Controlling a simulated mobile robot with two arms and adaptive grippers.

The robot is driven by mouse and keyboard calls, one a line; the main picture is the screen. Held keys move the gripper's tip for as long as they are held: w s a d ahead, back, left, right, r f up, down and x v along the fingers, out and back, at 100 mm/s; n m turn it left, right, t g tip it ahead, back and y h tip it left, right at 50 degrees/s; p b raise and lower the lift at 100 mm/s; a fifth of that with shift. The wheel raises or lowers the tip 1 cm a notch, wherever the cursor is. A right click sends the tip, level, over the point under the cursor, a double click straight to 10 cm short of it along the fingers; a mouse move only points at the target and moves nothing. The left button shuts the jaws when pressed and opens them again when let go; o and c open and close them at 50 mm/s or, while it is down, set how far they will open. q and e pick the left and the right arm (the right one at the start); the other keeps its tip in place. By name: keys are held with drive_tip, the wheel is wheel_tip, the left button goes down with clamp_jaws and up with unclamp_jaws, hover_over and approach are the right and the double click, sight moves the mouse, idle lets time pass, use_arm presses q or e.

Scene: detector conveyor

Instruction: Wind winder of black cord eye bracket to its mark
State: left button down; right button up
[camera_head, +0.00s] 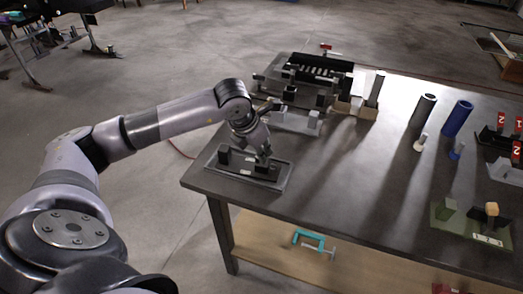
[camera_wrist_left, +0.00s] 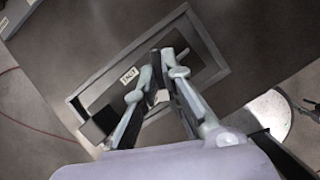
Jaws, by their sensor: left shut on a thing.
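The black cord eye bracket (camera_head: 224,155) appears to be the dark fixture on a grey tray (camera_head: 218,172) at the table's near left corner. My left gripper (camera_head: 263,153) points down over the right part of this fixture. In the left wrist view my left gripper (camera_wrist_left: 162,60) has its fingertips close together on a small part, apparently the winder. The fingers hide most of that part, and I cannot make out its mark. My right gripper is out of view.
Behind the fixture stand another grey fixture (camera_head: 290,121) and a black rack (camera_head: 318,66). Dark and blue cylinders (camera_head: 457,118) stand at the right. A green plate with blocks (camera_head: 463,233) lies near the front right. The middle of the table (camera_head: 350,175) is clear.

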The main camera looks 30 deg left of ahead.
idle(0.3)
use_arm(q)
drive_tip(key=c, duration=1.7)
unclamp_jaws()
drive_tip(key=v, duration=1.2)
